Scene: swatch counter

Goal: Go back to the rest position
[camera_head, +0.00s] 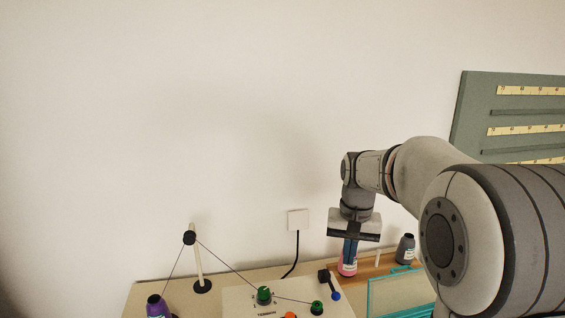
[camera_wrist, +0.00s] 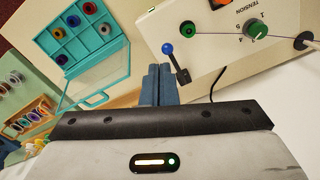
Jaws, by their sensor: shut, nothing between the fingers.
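My arm reaches in from the right side of the head view. The white tension box (camera_head: 235,300) stands left of the gripper.
A teal case (camera_wrist: 72,38) with an open clear lid holds several rings in compartments. A grey bottle (camera_head: 405,248) stands right of the gripper. A purple spool (camera_head: 156,306) and a thread post (camera_head: 197,262) stand at left. The wall behind carries a socket (camera_head: 298,220) and a green ruled board (camera_head: 480,105).

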